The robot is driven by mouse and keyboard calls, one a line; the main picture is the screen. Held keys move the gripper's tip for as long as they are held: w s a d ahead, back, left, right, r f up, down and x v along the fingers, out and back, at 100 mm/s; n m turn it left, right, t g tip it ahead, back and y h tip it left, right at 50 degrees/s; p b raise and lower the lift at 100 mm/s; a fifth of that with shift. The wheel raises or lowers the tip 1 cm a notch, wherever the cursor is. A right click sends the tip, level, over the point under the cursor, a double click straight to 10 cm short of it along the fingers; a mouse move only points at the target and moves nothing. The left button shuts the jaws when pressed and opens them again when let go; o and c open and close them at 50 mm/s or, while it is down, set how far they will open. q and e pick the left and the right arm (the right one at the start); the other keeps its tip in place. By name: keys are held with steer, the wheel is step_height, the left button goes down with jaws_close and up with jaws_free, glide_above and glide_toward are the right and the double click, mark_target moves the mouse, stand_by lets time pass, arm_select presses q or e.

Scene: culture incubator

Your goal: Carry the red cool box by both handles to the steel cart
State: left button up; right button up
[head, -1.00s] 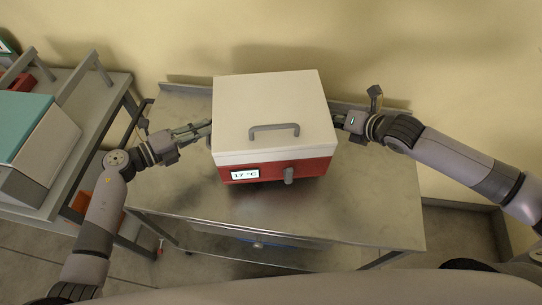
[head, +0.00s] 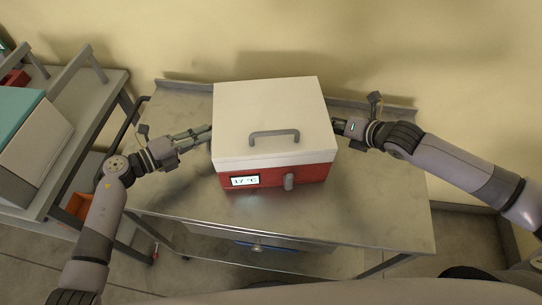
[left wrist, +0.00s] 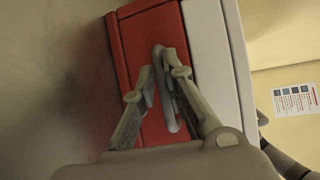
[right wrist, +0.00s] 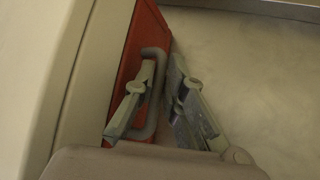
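The red cool box (head: 310,174) with a white lid (head: 240,100) stands upright on the steel cart's top (head: 370,215). Its display reads about 17 °C. In the left wrist view, my left gripper (left wrist: 164,73) is open, with its fingers on both sides of the grey side handle (left wrist: 160,60) and a gap between them. In the right wrist view, my right gripper (right wrist: 163,68) is open too, its fingers astride the other side handle (right wrist: 152,133). In the head view, my left gripper (head: 208,134) is at the box's left side and my right gripper (head: 337,126) is at its right, partly hidden.
A grey bench (head: 116,85) with a teal-topped device (head: 28,135) stands to the left, an orange bin (head: 78,205) beneath it. A wall is close behind the cart. The cart top is clear in front and to the right.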

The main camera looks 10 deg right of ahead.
arm_select(q)
steer(key=o, duration=0.4)
steer(key=shift+s+d+r, duration=0.1)
arm_select(e)
steer(key=o, duration=0.4)
steer(key=shift+s+r, duration=0.1)
arm_select(q)
steer(key=v, duration=0.7)
steer(key=shift+s+a, duration=0.2)
steer(key=shift+a, duration=0.15)
arm_select(e)
steer(key=shift+a, duration=0.1)
arm_select(q)
steer(key=shift+a+r, duration=0.1)
arm_select(e)
steer(key=shift+s+d+r, duration=0.25)
steer(key=shift+s+r, duration=0.05)
steer(key=shift+s, duration=0.05)
steer(key=v, duration=1.1)
